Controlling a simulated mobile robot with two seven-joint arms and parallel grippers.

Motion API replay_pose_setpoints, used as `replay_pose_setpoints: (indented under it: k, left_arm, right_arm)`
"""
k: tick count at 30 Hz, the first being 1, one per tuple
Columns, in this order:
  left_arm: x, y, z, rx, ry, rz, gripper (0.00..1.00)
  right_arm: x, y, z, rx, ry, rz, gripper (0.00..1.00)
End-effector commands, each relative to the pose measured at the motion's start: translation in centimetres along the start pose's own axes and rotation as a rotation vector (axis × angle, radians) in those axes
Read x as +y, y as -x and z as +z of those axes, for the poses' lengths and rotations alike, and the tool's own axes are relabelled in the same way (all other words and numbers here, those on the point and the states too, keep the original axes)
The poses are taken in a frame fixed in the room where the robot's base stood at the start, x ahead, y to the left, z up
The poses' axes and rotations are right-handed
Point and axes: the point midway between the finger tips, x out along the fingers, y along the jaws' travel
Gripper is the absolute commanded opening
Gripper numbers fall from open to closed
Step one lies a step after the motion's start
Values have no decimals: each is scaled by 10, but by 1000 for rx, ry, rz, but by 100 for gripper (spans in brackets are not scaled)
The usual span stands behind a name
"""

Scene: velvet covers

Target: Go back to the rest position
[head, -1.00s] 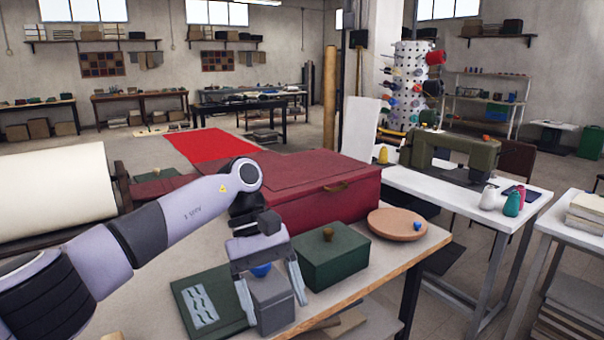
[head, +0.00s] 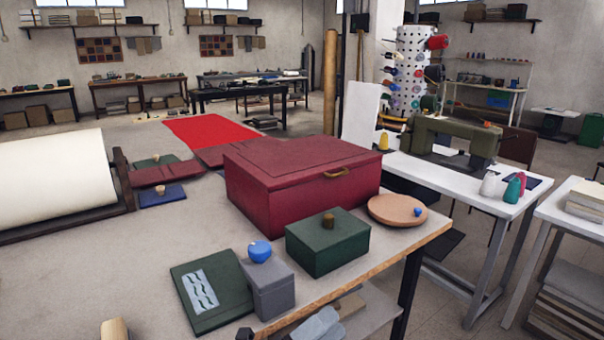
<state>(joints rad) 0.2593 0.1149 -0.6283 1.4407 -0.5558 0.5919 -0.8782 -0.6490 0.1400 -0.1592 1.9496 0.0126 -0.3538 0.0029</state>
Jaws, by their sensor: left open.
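The grey box with a blue round knob (head: 270,288) stands upright on the table (head: 150,255), apart from the gripper. To its left lies a flat green case with a pale patterned panel (head: 192,318). To its right stands a green box with a brown knob (head: 328,248). My right gripper is not in view.
A large dark red box (head: 290,195) stands behind the small boxes, and a round tan board with a blue item (head: 385,210) lies at the table's right. A cream fabric roll (head: 55,185) is at left. A sewing machine (head: 450,140) stands on the white table.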

Motion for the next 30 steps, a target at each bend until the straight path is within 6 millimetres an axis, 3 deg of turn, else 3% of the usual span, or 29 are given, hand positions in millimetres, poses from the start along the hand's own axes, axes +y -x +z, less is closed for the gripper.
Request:
replay_pose_setpoints:
  k: [4,9,13,18,21,24,30]
  left_arm:
    - [29,57,19,-291,359,101,75]
    - [62,139,26,-628,757,187,75]
    - [83,211,15,-896,1045,229,75]
    - [95,297,-14,-1218,1355,249,75]
    - [96,332,-30,-1358,1475,247,75]
    - [94,352,-41,-1446,1545,243,75]
    - [94,363,-47,-1493,1582,239,75]
  right_arm:
    - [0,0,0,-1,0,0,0]
    - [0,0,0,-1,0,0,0]
    - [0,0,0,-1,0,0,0]
    - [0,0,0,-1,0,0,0]
    - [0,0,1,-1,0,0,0]
    - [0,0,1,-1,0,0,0]
    - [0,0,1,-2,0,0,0]
